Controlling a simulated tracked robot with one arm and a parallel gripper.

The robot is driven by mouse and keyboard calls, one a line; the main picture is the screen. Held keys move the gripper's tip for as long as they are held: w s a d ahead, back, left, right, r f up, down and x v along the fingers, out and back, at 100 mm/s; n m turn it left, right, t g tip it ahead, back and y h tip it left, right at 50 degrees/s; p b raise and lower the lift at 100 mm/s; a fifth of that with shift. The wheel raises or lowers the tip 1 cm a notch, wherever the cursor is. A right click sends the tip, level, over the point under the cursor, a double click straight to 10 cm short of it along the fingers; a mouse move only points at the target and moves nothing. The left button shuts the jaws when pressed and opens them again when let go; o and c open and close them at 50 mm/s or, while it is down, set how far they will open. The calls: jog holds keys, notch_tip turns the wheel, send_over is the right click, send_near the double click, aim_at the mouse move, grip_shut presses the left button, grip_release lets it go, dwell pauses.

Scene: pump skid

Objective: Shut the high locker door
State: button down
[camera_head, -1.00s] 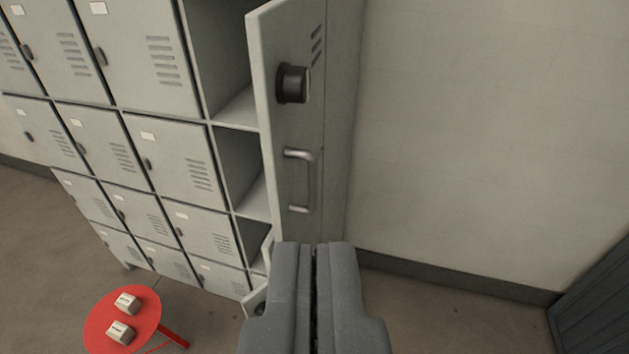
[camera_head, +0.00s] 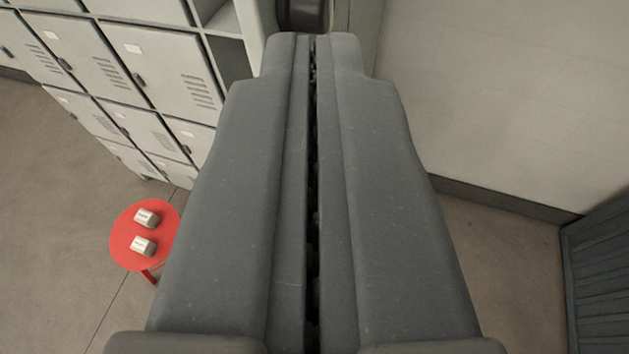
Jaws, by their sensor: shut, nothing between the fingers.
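The high locker door (camera_head: 357,33) stands open at the top of the view, swung out from the right end of the grey locker bank (camera_head: 160,62). My gripper (camera_head: 313,40) is shut and empty. It fills the middle of the view, its tips just below the knob in the picture. Whether the tips touch the door I cannot tell. The door's bar handle is hidden behind my gripper. Part of an open compartment (camera_head: 226,20) shows left of the door.
A pale wall (camera_head: 500,100) is on the right. A dark slatted panel (camera_head: 600,270) stands at the lower right.

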jog(key=w+f+m+g+y+b, duration=0.1)
jog(key=w+f+g+y, duration=0.3)
jog(key=f, duration=0.5)
jog(key=w+f+m+g+y+b, duration=0.1)
jog(key=w+f+g+y, duration=0.35)
jog(key=f, duration=0.45)
jog(key=d+f+g+y+b, duration=0.1)
jog(key=d+f+y, duration=0.3)
jog(key=d, duration=0.3)
jog(key=d+f+g+y, duration=0.1)
jog(key=d+f+y, duration=0.3)
jog(key=d+y, duration=0.15)
jog(key=f+x, duration=0.1)
jog(key=x, duration=1.2)
jog(key=shift+w+m+h+b, duration=0.2)
jog(key=shift+m+h+b, duration=0.2)
jog(key=shift+r, duration=0.15)
